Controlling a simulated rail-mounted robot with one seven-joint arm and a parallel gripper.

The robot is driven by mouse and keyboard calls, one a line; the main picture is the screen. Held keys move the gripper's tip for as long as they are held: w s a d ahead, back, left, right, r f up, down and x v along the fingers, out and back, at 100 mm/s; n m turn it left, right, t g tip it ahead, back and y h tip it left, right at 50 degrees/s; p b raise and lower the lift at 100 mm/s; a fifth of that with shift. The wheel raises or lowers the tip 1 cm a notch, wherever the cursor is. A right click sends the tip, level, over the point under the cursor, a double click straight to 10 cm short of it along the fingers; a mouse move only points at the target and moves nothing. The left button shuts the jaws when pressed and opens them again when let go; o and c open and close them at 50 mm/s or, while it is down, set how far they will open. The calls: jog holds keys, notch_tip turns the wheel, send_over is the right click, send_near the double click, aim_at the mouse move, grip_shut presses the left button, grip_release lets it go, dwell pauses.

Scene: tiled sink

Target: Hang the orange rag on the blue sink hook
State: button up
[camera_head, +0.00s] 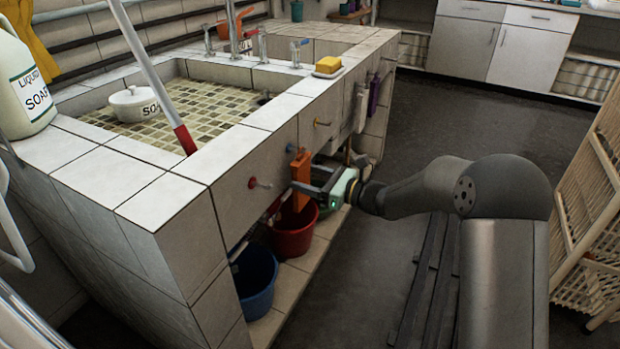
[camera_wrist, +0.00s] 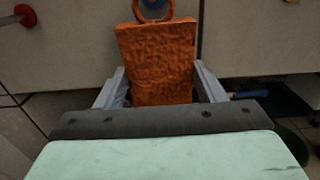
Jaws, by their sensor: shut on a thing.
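The orange rag (camera_head: 301,172) hangs upright against the tiled front of the sink, and it fills the middle of the wrist view (camera_wrist: 157,55). It has an orange loop (camera_wrist: 140,15) at its top. The blue hook (camera_wrist: 155,3) shows at the top edge of the wrist view, within the loop's outline. I cannot tell whether the loop is around the hook or only in front of it. My gripper (camera_head: 303,187) is shut on the rag's lower part, with one finger on each side in the wrist view (camera_wrist: 157,88).
A red hook (camera_head: 260,183) is left of the rag and a yellow hook (camera_head: 321,123) is to its right. A red bucket (camera_head: 292,232) and a blue bucket (camera_head: 255,282) stand below. White and purple items hang farther along.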

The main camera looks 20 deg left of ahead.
jog(key=shift+f, duration=0.2)
jog(key=o, duration=1.1)
jog(key=shift+c, duration=0.2)
